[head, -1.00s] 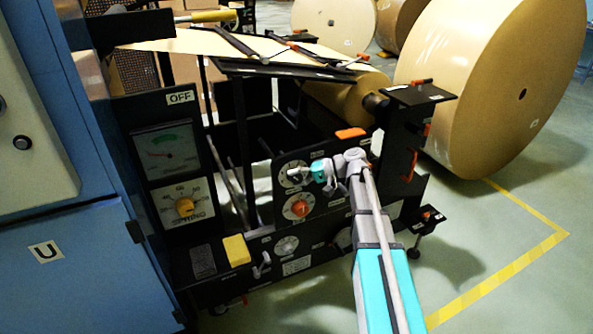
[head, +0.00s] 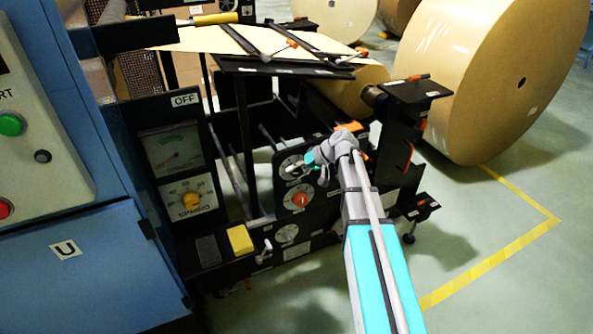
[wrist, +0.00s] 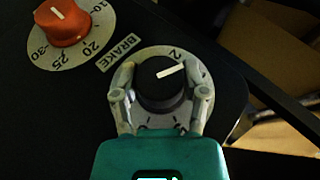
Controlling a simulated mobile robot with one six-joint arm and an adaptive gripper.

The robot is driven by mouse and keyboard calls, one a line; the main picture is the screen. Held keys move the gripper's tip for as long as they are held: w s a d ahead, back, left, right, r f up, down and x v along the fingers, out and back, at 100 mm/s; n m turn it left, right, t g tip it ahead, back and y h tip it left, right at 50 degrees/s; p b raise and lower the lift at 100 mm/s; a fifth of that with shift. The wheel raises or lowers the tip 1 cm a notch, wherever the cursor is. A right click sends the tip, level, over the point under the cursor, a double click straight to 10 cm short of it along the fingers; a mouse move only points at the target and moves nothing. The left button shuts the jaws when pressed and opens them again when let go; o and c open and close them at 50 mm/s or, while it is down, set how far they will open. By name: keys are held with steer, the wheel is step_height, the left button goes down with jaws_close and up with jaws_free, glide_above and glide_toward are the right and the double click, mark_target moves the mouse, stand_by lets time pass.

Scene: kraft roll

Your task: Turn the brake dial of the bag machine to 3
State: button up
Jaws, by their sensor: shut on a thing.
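The brake dial is a pale round plate with a black knob (wrist: 160,88) and a white pointer, beside a BRAKE label (wrist: 120,53). In the wrist view the pointer slants up to the right, near and just clockwise of the digit 2 (wrist: 174,53). Other digits are partly hidden by the knob and my gripper. My gripper (wrist: 163,95) is shut on the knob, one finger on each side. In the head view my gripper (head: 309,160) is at the dial plate (head: 288,165) on the black bag machine (head: 262,235), hiding part of it.
An orange knob (head: 299,200) on a numbered dial sits just below the brake dial. A blue cabinet (head: 75,260) stands at left.

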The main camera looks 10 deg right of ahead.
steer(key=o, duration=1.2)
steer(key=shift+c, duration=0.2)
steer(key=shift+f+y+b, duration=0.2)
steer(key=shift+y+b, duration=0.2)
steer(key=shift+b, duration=0.3)
